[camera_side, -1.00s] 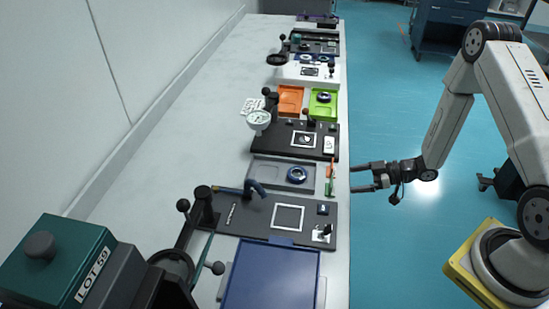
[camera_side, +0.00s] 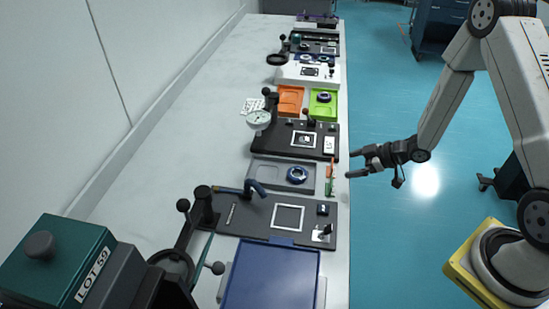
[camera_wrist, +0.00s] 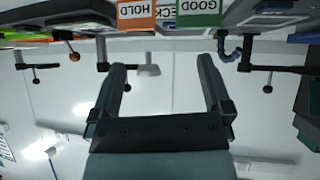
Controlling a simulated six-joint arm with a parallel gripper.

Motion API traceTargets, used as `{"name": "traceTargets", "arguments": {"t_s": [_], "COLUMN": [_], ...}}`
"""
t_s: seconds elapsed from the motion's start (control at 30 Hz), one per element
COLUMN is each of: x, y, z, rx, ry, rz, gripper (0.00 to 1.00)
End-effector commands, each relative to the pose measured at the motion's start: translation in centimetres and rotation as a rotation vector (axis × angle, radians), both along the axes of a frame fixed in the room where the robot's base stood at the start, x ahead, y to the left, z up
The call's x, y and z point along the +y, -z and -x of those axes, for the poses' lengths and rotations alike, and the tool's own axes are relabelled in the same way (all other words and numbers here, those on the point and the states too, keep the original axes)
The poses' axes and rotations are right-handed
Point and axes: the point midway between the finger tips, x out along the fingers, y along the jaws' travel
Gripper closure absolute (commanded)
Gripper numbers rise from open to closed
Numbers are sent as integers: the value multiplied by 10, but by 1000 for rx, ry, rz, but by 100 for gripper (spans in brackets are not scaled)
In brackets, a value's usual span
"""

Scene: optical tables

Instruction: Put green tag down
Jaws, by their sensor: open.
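The green tag, lettered GOOD (camera_wrist: 198,12), shows at the top of the wrist view, upside down. In the side view the green tag (camera_side: 331,189) is a small upright sliver at the table's right edge, beside the grey tray with the blue ring. My gripper (camera_side: 349,164) is open and empty, just off that edge, with its fingers pointing left. In the wrist view my gripper (camera_wrist: 162,62) has nothing between its spread fingers, and the green tag lies beyond them, apart from both.
The grey tray (camera_side: 265,174) and dark fixture plates line the table. The blue floor right of the table is open around my gripper.

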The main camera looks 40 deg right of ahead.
Motion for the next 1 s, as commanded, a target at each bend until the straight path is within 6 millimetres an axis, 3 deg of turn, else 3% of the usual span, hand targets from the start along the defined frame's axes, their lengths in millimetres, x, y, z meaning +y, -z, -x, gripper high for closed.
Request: {"name": "traceTargets", "arguments": {"t_s": [0.23,0.47,0.67,1.0], "x": [-3,4,20,63], "y": [-40,-75,-102,-135], "z": [-8,7,37,103], "rx": [119,250,380,621], "ry": [175,346,477,621], "rz": [161,233,242,169], "gripper": [0,0,0,0]}}
